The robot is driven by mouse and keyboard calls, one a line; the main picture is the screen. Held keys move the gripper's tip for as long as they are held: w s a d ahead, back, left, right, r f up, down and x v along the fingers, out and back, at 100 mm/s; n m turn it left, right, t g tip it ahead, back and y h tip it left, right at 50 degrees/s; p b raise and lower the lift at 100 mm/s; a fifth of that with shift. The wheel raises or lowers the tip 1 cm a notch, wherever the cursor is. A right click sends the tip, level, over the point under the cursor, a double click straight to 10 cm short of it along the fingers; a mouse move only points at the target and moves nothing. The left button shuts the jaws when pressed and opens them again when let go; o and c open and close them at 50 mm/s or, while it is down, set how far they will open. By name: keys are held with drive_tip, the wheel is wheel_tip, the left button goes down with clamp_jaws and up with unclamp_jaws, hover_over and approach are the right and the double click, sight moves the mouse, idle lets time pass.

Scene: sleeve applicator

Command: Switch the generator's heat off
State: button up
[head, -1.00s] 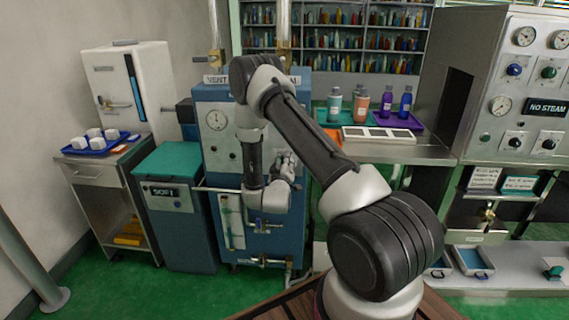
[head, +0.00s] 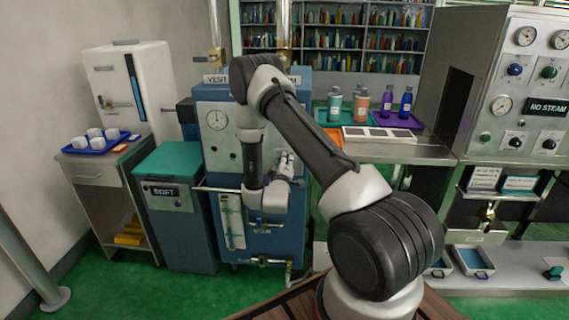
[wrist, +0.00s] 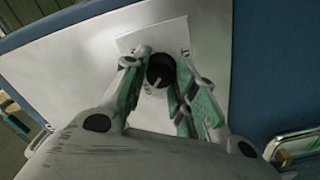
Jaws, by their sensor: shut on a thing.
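The blue generator (head: 214,176) stands behind my arm, with a round gauge (head: 216,119) and a sight tube (head: 231,221) on its front. In the wrist view a black round knob (wrist: 160,70) with a pale pointer mark sits on a white plate (wrist: 135,45) on the generator's panel. My gripper (wrist: 159,75) is shut on this knob, one finger on each side. In the head view my gripper (head: 286,163) is at the generator's front, and the knob is hidden there. The exact setting of the knob is too small to read.
A teal-lidded bin marked SOFT (head: 175,195) stands left of the generator. A side table with a blue tray (head: 98,148) is farther left.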

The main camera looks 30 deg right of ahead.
drive_tip(key=o, duration=1)
drive_tip(key=v, duration=1.2)
